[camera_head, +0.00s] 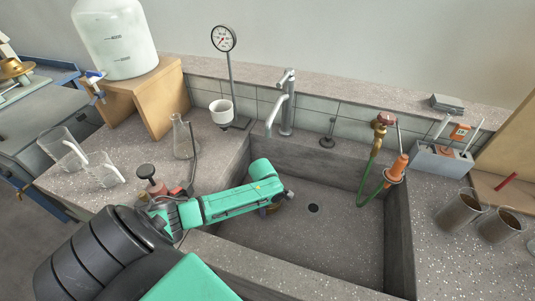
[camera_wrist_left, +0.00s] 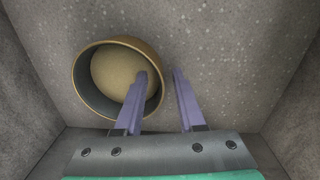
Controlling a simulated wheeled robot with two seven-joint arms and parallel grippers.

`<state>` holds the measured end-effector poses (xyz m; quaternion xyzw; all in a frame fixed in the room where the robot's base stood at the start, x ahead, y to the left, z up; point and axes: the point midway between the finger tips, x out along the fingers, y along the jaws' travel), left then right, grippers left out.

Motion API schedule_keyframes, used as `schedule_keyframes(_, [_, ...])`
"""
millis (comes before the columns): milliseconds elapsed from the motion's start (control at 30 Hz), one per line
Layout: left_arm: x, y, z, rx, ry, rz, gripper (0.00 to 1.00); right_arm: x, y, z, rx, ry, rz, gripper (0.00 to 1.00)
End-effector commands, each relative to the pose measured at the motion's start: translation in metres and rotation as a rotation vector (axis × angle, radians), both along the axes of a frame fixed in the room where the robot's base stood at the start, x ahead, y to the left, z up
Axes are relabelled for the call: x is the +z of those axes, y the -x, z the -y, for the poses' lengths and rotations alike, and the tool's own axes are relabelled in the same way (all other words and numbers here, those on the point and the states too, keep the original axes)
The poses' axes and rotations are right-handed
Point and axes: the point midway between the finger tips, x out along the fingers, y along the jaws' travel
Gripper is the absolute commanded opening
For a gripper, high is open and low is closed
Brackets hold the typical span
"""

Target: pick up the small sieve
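The small sieve (camera_wrist_left: 85,97) is a round pan with a brass-coloured rim and a tan mesh floor. It lies on the sink floor, left of centre in the left wrist view. In the head view only a sliver of it (camera_head: 275,208) shows below my left wrist. My left gripper (camera_wrist_left: 160,73) is open, its two purple fingers apart. The left finger overlaps the sieve's opening and the right finger is outside its rim, so the right-hand wall appears between them. I cannot tell how far down the fingertips reach. My right gripper is not in view.
The concrete sink (camera_head: 330,250) has high walls around the gripper and a drain (camera_head: 313,208). A tap (camera_head: 285,105) stands behind it. A green hose (camera_head: 372,180) hangs at the right wall. A flask (camera_head: 182,138) and glass beakers (camera_head: 103,170) stand left on the bench.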

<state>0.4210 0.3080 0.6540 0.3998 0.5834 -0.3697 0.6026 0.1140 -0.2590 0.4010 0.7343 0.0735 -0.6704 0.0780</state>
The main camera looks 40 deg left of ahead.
Motion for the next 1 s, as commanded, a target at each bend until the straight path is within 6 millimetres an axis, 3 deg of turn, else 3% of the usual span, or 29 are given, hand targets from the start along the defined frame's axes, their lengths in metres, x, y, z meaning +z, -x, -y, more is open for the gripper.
schedule_keyframes(67, [0.0005,0.0001,0.0001,0.000,0.000,0.000,0.35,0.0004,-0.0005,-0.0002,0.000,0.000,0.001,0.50])
schedule_keyframes(100, [0.0005,0.0001,0.0001,0.000,0.000,0.000,0.20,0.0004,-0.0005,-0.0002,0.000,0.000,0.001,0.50])
schedule_keyframes(167, [0.0006,0.0001,0.0001,0.000,0.000,0.000,0.00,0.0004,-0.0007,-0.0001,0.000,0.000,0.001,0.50])
schedule_keyframes(1000, [0.0010,0.0001,-0.0003,0.001,-0.001,0.000,0.00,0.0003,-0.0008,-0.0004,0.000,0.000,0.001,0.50])
